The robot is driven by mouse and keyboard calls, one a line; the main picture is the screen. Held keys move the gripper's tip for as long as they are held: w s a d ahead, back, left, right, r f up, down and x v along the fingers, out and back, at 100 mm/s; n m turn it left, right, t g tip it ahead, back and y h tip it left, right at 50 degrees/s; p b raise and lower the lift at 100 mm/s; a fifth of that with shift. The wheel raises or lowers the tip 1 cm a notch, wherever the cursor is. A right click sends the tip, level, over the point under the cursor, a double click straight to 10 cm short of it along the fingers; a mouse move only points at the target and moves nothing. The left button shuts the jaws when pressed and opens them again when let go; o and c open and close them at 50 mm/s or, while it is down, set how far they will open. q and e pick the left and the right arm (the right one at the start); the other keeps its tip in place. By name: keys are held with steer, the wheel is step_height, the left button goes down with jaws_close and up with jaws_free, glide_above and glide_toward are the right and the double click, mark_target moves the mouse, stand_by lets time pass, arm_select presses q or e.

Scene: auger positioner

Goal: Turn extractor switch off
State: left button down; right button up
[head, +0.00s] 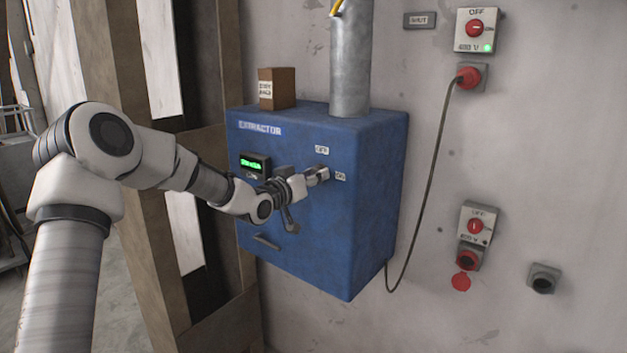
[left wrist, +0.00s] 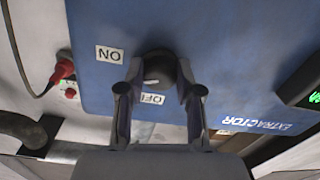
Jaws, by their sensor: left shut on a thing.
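The extractor (head: 320,240) is a blue wall-mounted box with a lit green display (head: 251,163). Its switch is a dark round knob (left wrist: 158,64) with a pale mark, seen in the left wrist view. An ON label (left wrist: 109,54) and a partly covered OFF label (left wrist: 152,98) are beside the knob. I cannot tell clearly which label the mark points to. My left gripper (head: 318,174) is at the box front by the OFF and ON labels, shut on the knob, with one finger on each side. My right gripper is not in view.
A small brown box (head: 278,88) and a grey pipe (head: 350,60) are on top of the extractor. A dark cable runs to a red plug (head: 467,77) on the right wall. Two red-knobbed switch boxes (head: 478,30) are there, the upper with a green light. A wooden post stands left.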

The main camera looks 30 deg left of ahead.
arm_select(q)
steer(key=n, duration=0.4)
steer(key=n+p, duration=0.1)
steer(key=n, duration=0.8)
steer(key=shift+r, duration=0.3)
stand_by(0.4)
steer(key=c, duration=0.8)
jaws_free()
steer(key=shift+w, duration=0.1)
steer(key=shift+o, duration=0.2)
steer(key=shift+f, duration=0.2)
steer(key=shift+h, duration=0.3)
steer(key=s, duration=1.1)
steer(key=shift+s+a+r, duration=0.15)
steer(key=shift+s+a, duration=0.2)
steer(key=shift+a, duration=0.05)
